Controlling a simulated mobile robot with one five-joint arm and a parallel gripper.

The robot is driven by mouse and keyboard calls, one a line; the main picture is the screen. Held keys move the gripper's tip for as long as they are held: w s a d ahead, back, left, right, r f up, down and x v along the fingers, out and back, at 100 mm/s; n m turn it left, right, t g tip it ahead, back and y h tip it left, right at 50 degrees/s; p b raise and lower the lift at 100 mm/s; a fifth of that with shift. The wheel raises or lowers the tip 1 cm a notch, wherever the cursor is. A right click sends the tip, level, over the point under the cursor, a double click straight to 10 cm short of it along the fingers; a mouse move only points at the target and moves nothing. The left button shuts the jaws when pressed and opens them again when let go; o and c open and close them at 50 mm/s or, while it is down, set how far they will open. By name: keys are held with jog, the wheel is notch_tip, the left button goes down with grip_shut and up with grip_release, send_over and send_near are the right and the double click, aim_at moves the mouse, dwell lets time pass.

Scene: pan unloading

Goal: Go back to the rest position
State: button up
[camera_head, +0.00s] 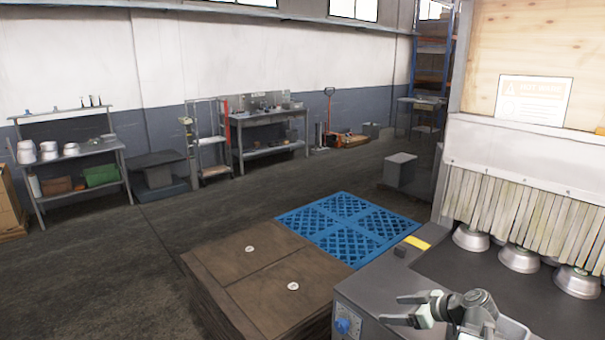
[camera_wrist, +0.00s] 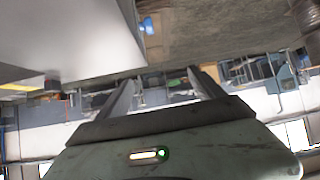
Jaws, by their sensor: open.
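My gripper (camera_head: 408,309) is at the lower right of the head view, in front of the grey machine housing with a blue dial (camera_head: 346,323). Its two fingers point left and stand apart, with nothing between them. In the wrist view my gripper (camera_wrist: 163,88) also shows both fingers spread and empty. That view appears upside down, with the workshop wall beyond the fingers.
Several metal pans (camera_head: 518,258) sit under the strip curtain (camera_head: 535,215) on the dark machine surface. A brown box stack (camera_head: 245,275) with two white discs stands left of the machine. A blue pallet (camera_head: 350,228) lies behind it. The left floor is open.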

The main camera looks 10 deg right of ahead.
jog(key=s+a+f+g+h, duration=0.1)
jog(key=a+f+g, duration=0.3)
jog(key=a, duration=1)
jog(key=s+a+f+g+h, duration=0.15)
jog(key=a+f+g, duration=0.3)
jog(key=a, duration=0.85)
jog(key=s+d+f+m+h, duration=0.1)
jog(key=s+d+m+h, duration=0.1)
jog(key=d+m+h, duration=0.2)
jog(key=shift+s+d+f+m, duration=0.25)
jog(key=shift+d+m, duration=1)
jog(key=shift+m, duration=0.35)
